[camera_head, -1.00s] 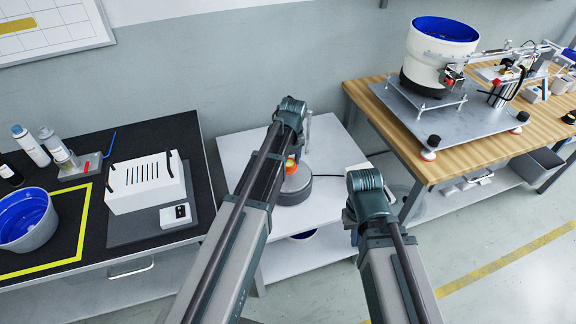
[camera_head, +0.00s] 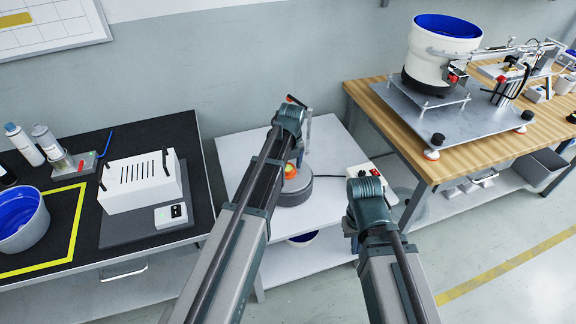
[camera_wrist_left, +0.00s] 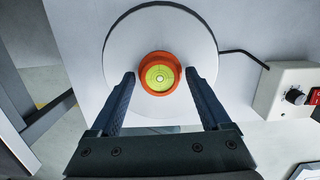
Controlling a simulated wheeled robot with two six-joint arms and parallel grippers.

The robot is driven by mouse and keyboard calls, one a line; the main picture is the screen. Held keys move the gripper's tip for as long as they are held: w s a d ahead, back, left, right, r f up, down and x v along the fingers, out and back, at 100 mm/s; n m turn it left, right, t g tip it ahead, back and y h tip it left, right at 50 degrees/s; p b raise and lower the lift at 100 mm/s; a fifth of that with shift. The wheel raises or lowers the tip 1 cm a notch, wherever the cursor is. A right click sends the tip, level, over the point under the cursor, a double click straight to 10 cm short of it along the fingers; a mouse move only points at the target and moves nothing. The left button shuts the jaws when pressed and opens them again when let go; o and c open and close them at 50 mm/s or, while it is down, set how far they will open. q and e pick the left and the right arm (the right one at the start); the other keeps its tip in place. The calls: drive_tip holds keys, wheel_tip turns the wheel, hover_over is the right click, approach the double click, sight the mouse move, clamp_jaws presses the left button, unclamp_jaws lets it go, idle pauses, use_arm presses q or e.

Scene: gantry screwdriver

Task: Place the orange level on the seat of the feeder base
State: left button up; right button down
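The orange level (camera_wrist_left: 160,73), a round ring with a yellow-green bubble face, rests on the pale round top of the feeder base (camera_wrist_left: 121,50), near its middle. In the head view the level (camera_head: 290,171) and the dark grey feeder base (camera_head: 293,192) show partly behind my left arm. My left gripper (camera_wrist_left: 159,74) is open, with one finger on each side of the level and visible gaps to it. My right gripper (camera_head: 356,215) is at the end of the right arm, off to the right of the feeder base; its fingers are hidden.
The feeder base stands on a low white table (camera_head: 240,155). A white control box (camera_head: 366,178) with a red switch is to its right, cabled to the base. A black-topped bench (camera_head: 55,205) is at left; a wooden table (camera_head: 365,92) with a bowl feeder (camera_head: 432,60) is at right.

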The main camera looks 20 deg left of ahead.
sight(290, 171)
use_arm(q)
drive_tip(key=shift+r, duration=0.15)
drive_tip(key=r+p, duration=0.8)
drive_tip(key=s+d+r+p, duration=0.1)
drive_tip(key=r+p, duration=0.3)
drive_tip(key=shift+s, duration=0.1)
drive_tip(key=shift+s+d+n+g, duration=0.25)
drive_tip(key=shift+s+d+n, duration=1.8)
drive_tip(key=shift+s+n, duration=1.95)
drive_tip(key=shift+s+d+n+g, duration=0.2)
drive_tip(key=shift+s+d+n, duration=1.85)
drive_tip(key=shift+s+n, duration=1.95)
drive_tip(key=shift+s+d+n+g, duration=0.25)
drive_tip(key=shift+s+d+n, duration=1.8)
drive_tip(key=shift+s+n, duration=1.95)
drive_tip(key=shift+w+n, duration=0.5)
drive_tip(key=shift+w, duration=0.05)
